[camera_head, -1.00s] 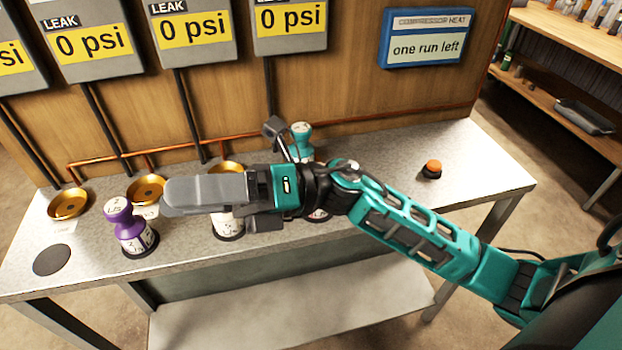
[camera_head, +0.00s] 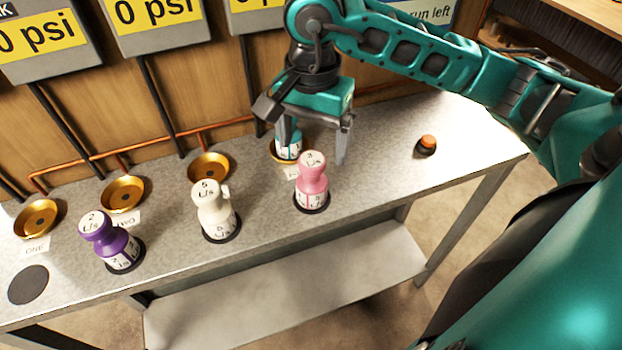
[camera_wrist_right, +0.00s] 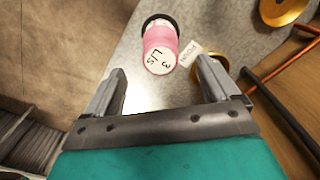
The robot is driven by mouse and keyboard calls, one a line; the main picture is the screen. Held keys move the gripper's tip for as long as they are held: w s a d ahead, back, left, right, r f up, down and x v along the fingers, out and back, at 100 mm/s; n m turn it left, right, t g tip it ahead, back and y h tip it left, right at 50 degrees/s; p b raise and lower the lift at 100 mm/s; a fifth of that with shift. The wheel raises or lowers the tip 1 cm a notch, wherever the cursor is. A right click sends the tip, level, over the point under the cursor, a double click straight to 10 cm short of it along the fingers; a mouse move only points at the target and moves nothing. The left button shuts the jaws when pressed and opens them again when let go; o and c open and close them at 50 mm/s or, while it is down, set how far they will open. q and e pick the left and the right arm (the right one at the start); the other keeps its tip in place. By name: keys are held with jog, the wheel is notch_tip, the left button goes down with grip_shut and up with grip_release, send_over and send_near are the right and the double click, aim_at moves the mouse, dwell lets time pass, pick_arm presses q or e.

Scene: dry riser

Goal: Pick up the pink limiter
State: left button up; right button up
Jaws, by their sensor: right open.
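The pink limiter (camera_head: 312,185), marked 3 L/s, stands upright on a dark round pad near the front of the bench. In the right wrist view it (camera_wrist_right: 160,45) shows ahead of the fingertips, between their lines. My right gripper (camera_head: 314,150) is open, pointing down, just behind and above the pink limiter, with nothing between its fingers. Its open fingers also show in the right wrist view (camera_wrist_right: 161,72). A teal limiter (camera_head: 288,148) stands in a gold cup behind, partly hidden by my gripper. My left gripper is out of view.
A white limiter (camera_head: 214,212) and a purple limiter (camera_head: 110,243) stand in the row to the left. Gold cups (camera_head: 123,195) line the back, by a copper pipe (camera_head: 226,124). An orange button (camera_head: 427,145) sits right. The bench's right end is mostly clear.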

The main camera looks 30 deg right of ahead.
aim_at(312, 174)
jog(key=f, duration=0.8)
jog(key=shift+a, duration=0.2)
jog(key=shift+r, duration=0.1)
jog(key=c, duration=1.4)
